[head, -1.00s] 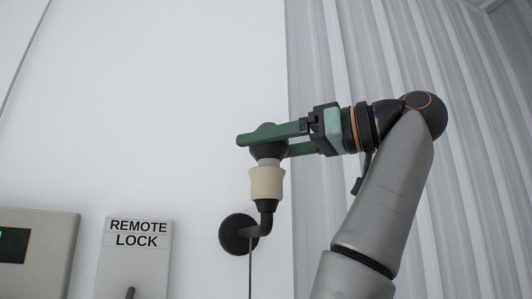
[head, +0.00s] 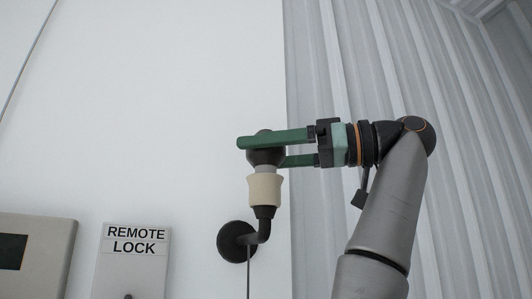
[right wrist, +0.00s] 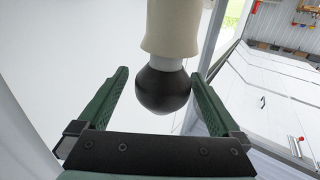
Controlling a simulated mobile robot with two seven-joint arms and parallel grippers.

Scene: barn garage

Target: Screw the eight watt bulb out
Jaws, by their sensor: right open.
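The bulb (head: 265,156) is dark and round with a pale grey collar, and sits upright in a cream socket (head: 265,189) on a black wall bracket (head: 238,241). No wattage marking is readable. My right gripper (head: 262,148) reaches in from the right with its green fingers on either side of the bulb. My left gripper is out of view.
A cord (head: 249,272) hangs below the bracket. A panel marked REMOTE LOCK (head: 133,265) and a beige box with a dark screen (head: 35,250) are on the white wall at lower left. Grey corrugated cladding (head: 325,80) is at right. The wall above the bulb is clear.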

